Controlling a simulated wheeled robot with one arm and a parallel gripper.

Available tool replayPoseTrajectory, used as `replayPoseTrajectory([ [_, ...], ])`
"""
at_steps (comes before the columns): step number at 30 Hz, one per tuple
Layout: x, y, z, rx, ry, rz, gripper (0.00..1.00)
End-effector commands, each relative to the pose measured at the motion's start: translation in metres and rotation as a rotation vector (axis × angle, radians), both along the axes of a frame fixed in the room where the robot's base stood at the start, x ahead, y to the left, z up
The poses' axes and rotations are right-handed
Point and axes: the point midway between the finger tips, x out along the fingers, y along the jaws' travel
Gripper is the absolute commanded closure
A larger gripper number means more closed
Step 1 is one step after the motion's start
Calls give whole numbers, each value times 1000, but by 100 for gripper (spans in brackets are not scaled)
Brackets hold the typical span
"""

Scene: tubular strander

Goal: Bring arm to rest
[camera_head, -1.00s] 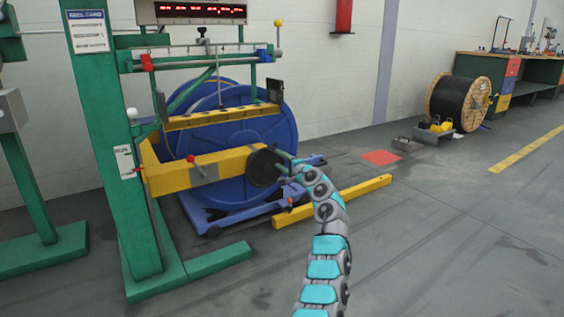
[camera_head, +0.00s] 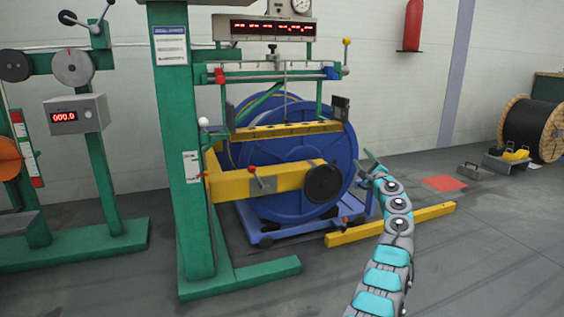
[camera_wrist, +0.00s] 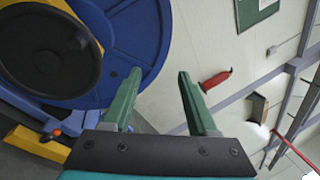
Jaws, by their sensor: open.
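My arm rises from the bottom of the head view, curved and raised. My gripper (camera_head: 370,161) is at its end, in front of the right edge of the blue reel (camera_head: 343,180). In the wrist view my gripper (camera_wrist: 158,98) shows two green fingers standing apart with nothing between them. The blue reel (camera_wrist: 128,45) fills the upper left there, beside the left finger. I cannot tell whether the gripper touches anything; it looks free.
A green stand (camera_head: 180,150) with a yellow arm (camera_head: 235,186) and black disc (camera_head: 323,184) is left of my gripper. A yellow floor bar (camera_head: 425,220) lies behind my arm. A black cable drum (camera_head: 533,128) stands far right.

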Motion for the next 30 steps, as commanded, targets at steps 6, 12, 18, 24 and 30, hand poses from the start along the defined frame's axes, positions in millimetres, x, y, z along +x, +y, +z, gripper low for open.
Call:
replayPoseTrajectory([
  [6,2,-57,38,569,-45,-42,42],
  [12,2,-84,50,1061,-57,-58,42],
  [18,-2,-84,50,1521,-36,-71,42],
  [24,-15,-58,44,1940,18,-111,42],
  [30,-44,-13,35,2307,95,-200,42],
])
